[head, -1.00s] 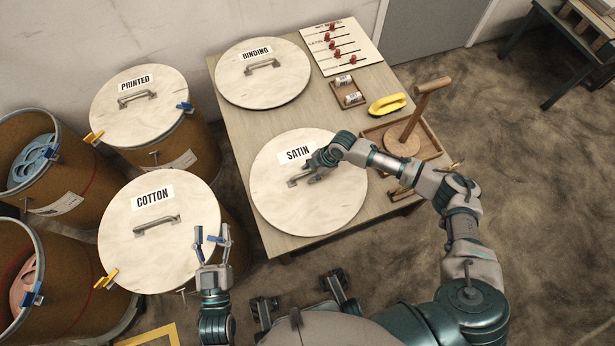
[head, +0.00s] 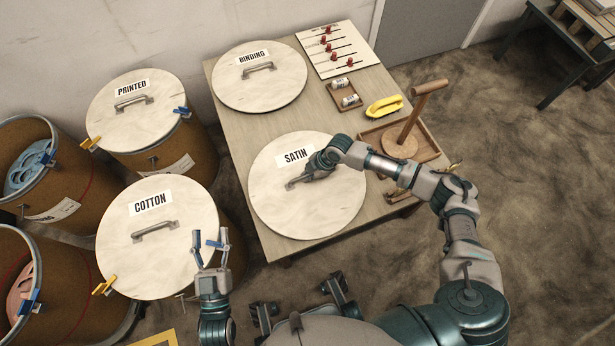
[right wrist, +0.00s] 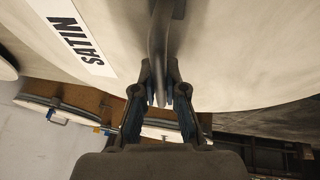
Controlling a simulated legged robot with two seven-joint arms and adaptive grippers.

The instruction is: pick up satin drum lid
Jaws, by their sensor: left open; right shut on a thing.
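The satin drum lid (head: 318,213) is a round pale disc with a "SATIN" label, lying at the near left of the wooden table. My right gripper (head: 308,176) is over the lid's middle, shut on its grey handle. The right wrist view shows the lid (right wrist: 225,60) and its handle (right wrist: 160,50) between the fingers of my right gripper (right wrist: 160,92). My left gripper (head: 211,250) is open and empty, beside the right edge of the cotton lid (head: 180,255). Part of the satin handle is hidden by the right fingers in the head view.
The binding lid (head: 265,90) lies further back on the table (head: 225,130). A yellow-handled tool (head: 384,106), a small tray (head: 337,103) and a wooden stand (head: 405,145) are on its right side. Drums with the printed lid (head: 125,115) and cotton lid stand left; two drums are open.

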